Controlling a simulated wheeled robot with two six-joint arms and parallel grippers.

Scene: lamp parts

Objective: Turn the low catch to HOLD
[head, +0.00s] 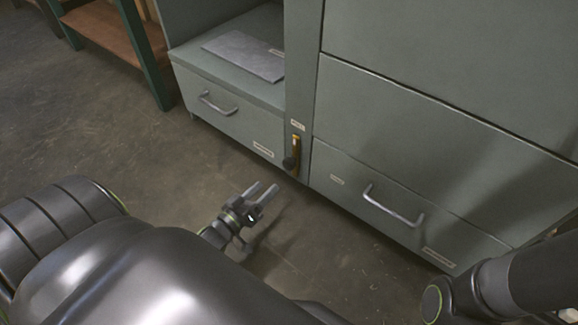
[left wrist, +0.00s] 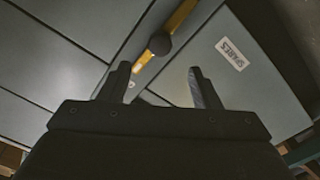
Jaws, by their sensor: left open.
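The low catch is a yellow bar (head: 296,145) with a dark round knob (head: 289,163), on the narrow post between the two lower drawers. In the left wrist view the yellow bar (left wrist: 182,16) and knob (left wrist: 160,43) lie just beyond the fingertips. My left gripper (head: 263,189) is open and empty, low over the floor in front of the post, apart from the knob. In its wrist view the fingers (left wrist: 159,72) frame the knob from below. My right gripper is out of view.
A left drawer (head: 222,118) and a right drawer (head: 350,205) with bar handles flank the post, both shut. A grey plate (head: 245,55) lies on the shelf above the left drawer. Floor before the cabinet is clear.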

